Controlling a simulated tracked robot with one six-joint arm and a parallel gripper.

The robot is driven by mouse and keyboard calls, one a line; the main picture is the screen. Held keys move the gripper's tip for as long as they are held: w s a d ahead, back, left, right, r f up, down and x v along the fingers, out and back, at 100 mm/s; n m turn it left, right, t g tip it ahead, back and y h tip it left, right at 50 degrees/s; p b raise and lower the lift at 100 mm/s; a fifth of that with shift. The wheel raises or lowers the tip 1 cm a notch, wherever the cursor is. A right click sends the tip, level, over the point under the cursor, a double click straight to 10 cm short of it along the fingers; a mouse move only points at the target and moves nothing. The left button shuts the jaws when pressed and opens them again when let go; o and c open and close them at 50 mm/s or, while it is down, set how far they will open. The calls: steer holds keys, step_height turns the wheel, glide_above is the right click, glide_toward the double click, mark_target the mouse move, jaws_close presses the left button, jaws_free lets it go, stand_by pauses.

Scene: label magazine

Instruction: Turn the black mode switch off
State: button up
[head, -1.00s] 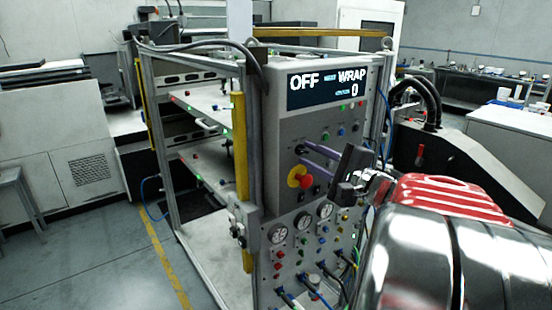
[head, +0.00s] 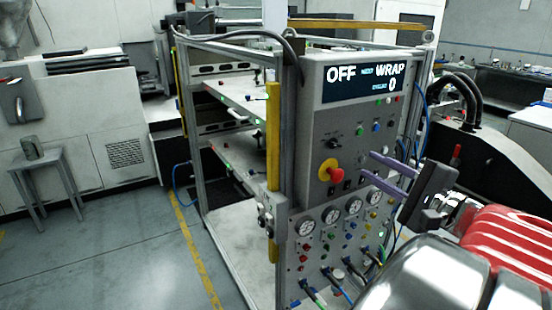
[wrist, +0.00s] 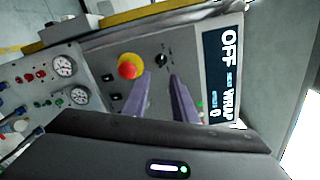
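In the wrist view the switch (wrist: 162,60) shows just beyond and between my purple fingertips. The direction of the knob's pointer is too small to tell.
Small coloured buttons (head: 375,128) sit right of the switch. Gauges (head: 330,215) and hoses (head: 330,280) are below. A yellow post (head: 273,140) stands at the panel's left. Open floor (head: 130,250) lies to the left.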

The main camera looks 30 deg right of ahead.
steer(key=s, duration=0.3)
steer(key=shift+s, duration=0.25)
stand_by(0.4)
